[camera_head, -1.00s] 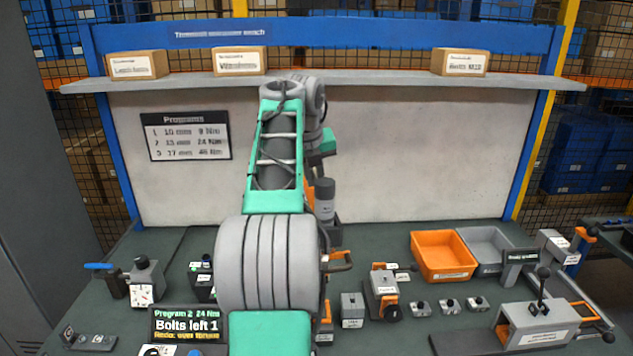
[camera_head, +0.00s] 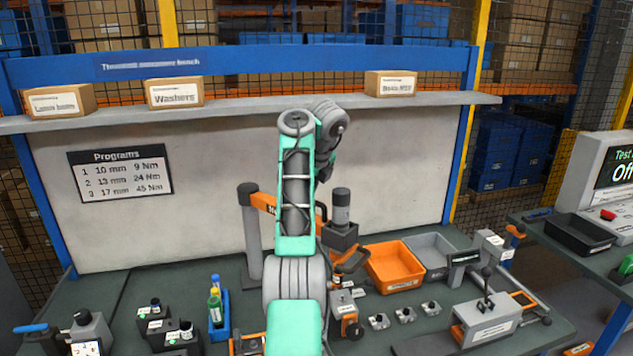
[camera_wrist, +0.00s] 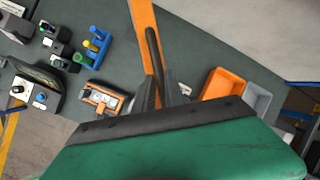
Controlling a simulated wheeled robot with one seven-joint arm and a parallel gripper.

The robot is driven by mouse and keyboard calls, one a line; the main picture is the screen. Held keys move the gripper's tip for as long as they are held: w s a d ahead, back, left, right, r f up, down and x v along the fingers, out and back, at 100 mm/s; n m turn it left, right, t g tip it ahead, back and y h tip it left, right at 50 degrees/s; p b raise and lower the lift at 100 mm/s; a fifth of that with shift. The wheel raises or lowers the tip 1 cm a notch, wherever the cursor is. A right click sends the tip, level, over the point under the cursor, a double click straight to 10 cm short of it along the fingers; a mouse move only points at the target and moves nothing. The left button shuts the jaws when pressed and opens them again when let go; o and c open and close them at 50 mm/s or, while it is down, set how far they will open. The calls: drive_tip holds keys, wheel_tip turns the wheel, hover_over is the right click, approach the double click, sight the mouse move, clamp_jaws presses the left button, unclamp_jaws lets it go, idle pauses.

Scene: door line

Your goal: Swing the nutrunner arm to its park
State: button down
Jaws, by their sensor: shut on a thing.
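The nutrunner arm is an orange beam (camera_head: 266,203) on a grey post (camera_head: 250,235) at the back of the bench. My gripper (camera_wrist: 168,96) is shut on the nutrunner arm, apparently at this handle; the fingertips are mostly hidden. I cannot make out which spot is the park.
An orange bin (camera_head: 394,268) and a grey bin (camera_head: 430,252) stand right of the nutrunner. Small grey blocks (camera_head: 404,314) and a fixture (camera_head: 490,318) lie in front. A shelf (camera_head: 240,113) with boxes spans the back.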

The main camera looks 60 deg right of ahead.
drive_tip(key=shift+d, duration=0.2)
drive_tip(key=shift+s+f, duration=0.1)
drive_tip(key=c, duration=1.4)
unclamp_jaws()
drive_tip(key=p+v, duration=0.2)
drive_tip(key=v, duration=0.6)
drive_tip(key=shift+d, duration=0.1)
